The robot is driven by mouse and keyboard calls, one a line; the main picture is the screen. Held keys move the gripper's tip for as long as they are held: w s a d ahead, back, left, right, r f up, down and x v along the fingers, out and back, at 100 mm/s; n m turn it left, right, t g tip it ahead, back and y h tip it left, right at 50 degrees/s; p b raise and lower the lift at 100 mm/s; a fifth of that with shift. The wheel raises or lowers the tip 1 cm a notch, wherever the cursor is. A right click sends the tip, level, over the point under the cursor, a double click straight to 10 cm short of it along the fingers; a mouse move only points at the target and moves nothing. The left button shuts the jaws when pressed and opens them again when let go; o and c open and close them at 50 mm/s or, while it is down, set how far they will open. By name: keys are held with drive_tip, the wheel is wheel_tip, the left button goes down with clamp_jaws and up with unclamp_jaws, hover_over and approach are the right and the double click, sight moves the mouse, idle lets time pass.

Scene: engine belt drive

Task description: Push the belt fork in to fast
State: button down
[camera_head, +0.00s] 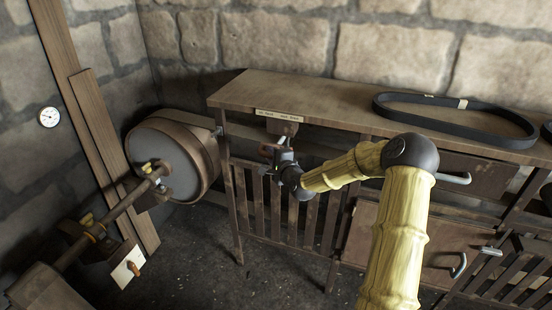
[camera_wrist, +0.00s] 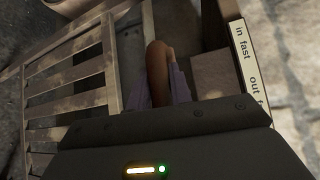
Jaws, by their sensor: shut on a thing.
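The belt fork's brown rounded handle (camera_wrist: 158,72) stands between the fingers of my gripper (camera_wrist: 160,88) in the wrist view. The gripper is shut on it. In the head view my gripper (camera_head: 280,152) is at the front of the wooden bench, just below its top edge, and hides most of the handle. A pale label (camera_head: 278,115) is on the bench edge above it. In the wrist view the label (camera_wrist: 247,70) reads "in fast" and "out", with the rest cut off. The fork's far end cannot be made out clearly.
A loose black belt (camera_head: 455,118) lies on the bench top. Slatted panels (camera_head: 275,205) close the bench front below my gripper. The floor before it is clear.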

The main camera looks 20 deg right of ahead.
drive_tip(key=shift+w+d+r, duration=0.1)
drive_tip(key=shift+d+r, duration=0.05)
drive_tip(key=c, duration=1.6)
unclamp_jaws()
drive_tip(key=shift+c, duration=0.2)
drive_tip(key=o, duration=0.4)
drive_tip(key=shift+w, duration=0.1)
drive_tip(key=shift+c, duration=0.2)
drive_tip(key=v, duration=1.7)
drive_tip(key=shift+s, duration=0.3)
